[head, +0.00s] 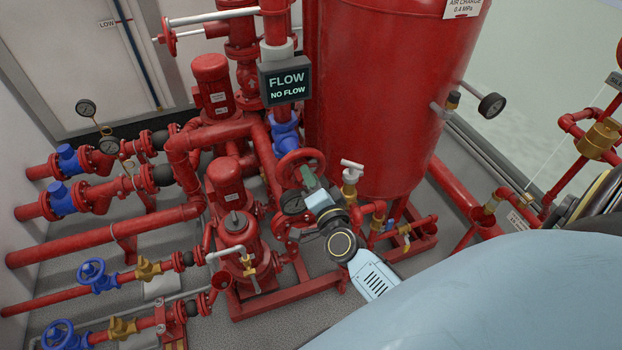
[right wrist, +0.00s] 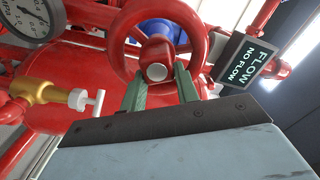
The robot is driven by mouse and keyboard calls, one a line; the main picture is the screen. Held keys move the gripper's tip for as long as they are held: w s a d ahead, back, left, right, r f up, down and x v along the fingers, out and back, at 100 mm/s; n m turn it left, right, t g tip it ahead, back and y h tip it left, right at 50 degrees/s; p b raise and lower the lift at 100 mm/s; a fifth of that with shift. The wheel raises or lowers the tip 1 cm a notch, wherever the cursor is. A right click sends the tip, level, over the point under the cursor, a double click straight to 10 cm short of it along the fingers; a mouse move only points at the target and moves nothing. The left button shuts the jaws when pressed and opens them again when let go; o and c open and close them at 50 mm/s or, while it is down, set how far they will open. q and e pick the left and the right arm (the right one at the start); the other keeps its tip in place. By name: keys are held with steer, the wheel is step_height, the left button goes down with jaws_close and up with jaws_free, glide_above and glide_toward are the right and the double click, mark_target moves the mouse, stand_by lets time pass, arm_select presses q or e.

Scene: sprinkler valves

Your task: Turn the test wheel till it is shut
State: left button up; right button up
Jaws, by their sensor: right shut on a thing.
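The test wheel (head: 290,157) is a red spoked handwheel in the middle of the head view, left of the big red tank. In the right wrist view the wheel (right wrist: 122,30) fills the top centre, with its round hub and pale stem end facing me. My right gripper (head: 308,178) comes from the lower right in the head view. Its green fingers (right wrist: 160,78) stand one on each side of the hub and are shut on the wheel. The fingers' exact contact is partly hidden. My left gripper is not in view.
A dark sign (head: 285,80) reading FLOW and NO FLOW hangs above the wheel. A white-handled brass valve (head: 351,172) stands close right of my gripper. The red tank (head: 385,95) rises behind. Red pumps and blue-wheeled valves (head: 92,274) crowd the left.

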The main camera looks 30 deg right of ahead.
steer(key=m, duration=0.3)
steer(key=m+b, duration=0.1)
steer(key=m, duration=0.1)
steer(key=shift+d+f+m, duration=0.1)
steer(key=shift+f+m, duration=0.2)
steer(key=shift+f, duration=0.05)
stand_by(0.4)
steer(key=o, duration=1)
steer(key=b+v, duration=0.1)
steer(key=v, duration=1.2)
steer(key=shift+s+r+b, duration=0.1)
steer(key=shift+s+b, duration=0.1)
steer(key=shift+b, duration=0.15)
